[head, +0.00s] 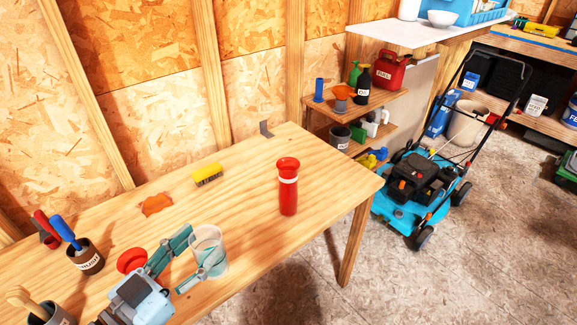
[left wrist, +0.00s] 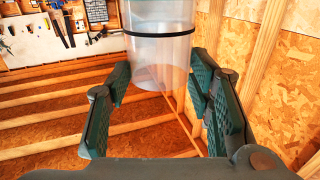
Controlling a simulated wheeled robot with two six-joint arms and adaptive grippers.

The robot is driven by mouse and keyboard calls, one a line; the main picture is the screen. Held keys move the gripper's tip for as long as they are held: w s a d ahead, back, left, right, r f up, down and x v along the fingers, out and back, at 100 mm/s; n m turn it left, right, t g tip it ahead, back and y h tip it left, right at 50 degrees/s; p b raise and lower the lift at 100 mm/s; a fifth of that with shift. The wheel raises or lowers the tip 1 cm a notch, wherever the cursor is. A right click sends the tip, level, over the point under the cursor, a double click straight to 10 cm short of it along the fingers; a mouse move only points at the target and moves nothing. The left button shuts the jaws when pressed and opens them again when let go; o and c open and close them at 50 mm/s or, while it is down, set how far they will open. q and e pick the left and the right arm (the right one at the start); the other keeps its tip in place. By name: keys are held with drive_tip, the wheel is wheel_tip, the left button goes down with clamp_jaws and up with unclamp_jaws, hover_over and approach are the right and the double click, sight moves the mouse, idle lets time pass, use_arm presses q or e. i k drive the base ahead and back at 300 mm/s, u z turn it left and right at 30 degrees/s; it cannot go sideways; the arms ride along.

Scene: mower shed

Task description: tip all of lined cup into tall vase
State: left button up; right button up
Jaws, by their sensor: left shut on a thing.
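The lined cup (head: 209,238) is a clear cup near the front middle of the table. In the left wrist view the cup (left wrist: 158,50) shows a thin dark line around it. My left gripper (head: 199,252) is shut on the cup, with one finger on each side. What is inside the cup, and whether it touches the table, I cannot tell. The tall vase (head: 288,190) is red with a white band and a flared mouth. It stands upright on the table, to the right of the cup and apart from it. My right gripper is not in view.
A yellow brush (head: 207,174) and an orange cloth-like piece (head: 156,204) lie on the table (head: 335,190). A dark holder (head: 89,260) with tools stands at left. A red round thing (head: 131,259) is beside my left gripper. Between cup and vase the tabletop is clear.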

sight(287, 168)
drive_tip(key=z, duration=1.75)
drive_tip(key=i, duration=2)
drive_tip(key=u, duration=3.35)
drive_tip(key=i, duration=0.5)
drive_tip(key=z, duration=0.05)
